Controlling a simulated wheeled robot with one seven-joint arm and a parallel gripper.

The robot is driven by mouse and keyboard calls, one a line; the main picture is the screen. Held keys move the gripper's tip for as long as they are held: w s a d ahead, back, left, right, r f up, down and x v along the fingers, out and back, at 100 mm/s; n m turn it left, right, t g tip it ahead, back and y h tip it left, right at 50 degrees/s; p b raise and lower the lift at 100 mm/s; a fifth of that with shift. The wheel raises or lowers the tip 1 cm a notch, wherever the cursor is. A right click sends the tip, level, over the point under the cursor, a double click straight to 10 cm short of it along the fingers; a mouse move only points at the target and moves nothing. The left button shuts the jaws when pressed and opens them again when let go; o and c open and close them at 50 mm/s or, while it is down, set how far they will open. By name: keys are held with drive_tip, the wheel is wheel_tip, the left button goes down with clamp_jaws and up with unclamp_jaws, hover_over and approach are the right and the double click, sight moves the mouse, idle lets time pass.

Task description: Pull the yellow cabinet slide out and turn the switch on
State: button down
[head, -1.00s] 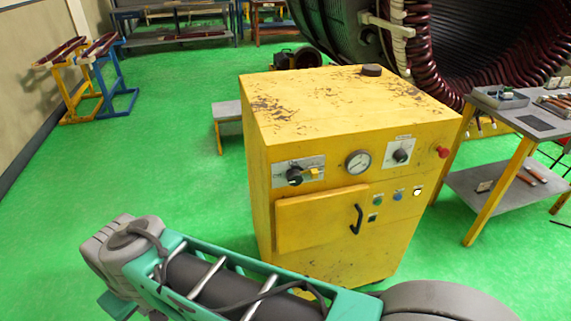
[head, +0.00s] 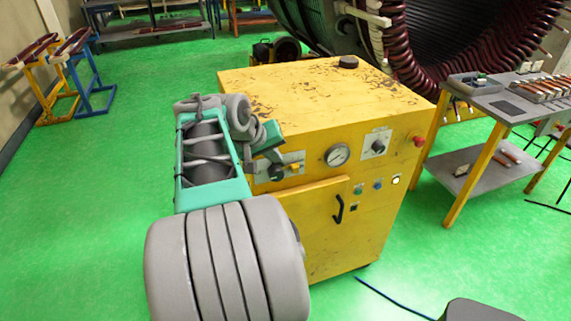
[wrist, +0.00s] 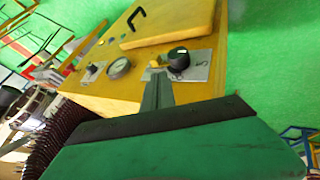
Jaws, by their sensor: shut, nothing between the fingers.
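The yellow cabinet (head: 385,215) stands ahead of me. A yellow front panel (head: 312,205) stands out a little from its face, partly behind my arm in the head view; it also shows at the top of the wrist view (wrist: 175,22). A black handle (head: 338,208) is at its right. Above it, at upper left, a black rotary switch (wrist: 179,58) sits on a grey plate with a small yellow piece beside it. My gripper (wrist: 157,92) is shut and empty, its narrow tips pointing at this switch, close to the yellow piece. I cannot tell whether they touch.
The cabinet face also has a gauge (head: 337,155), a second black knob (head: 375,146), a red button (head: 419,141) and small buttons. A grey worktable (head: 510,105) stands at right, blue and yellow stands (head: 90,90) at far left. Green floor is clear at left.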

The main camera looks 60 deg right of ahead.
drive_tip(key=p, duration=0.1)
approach(291, 171)
drive_tip(key=x, duration=0.4)
drive_tip(key=shift+s+d+f, duration=0.1)
drive_tip(key=shift+d+f, duration=0.05)
drive_tip(key=shift+f, duration=0.1)
idle(0.3)
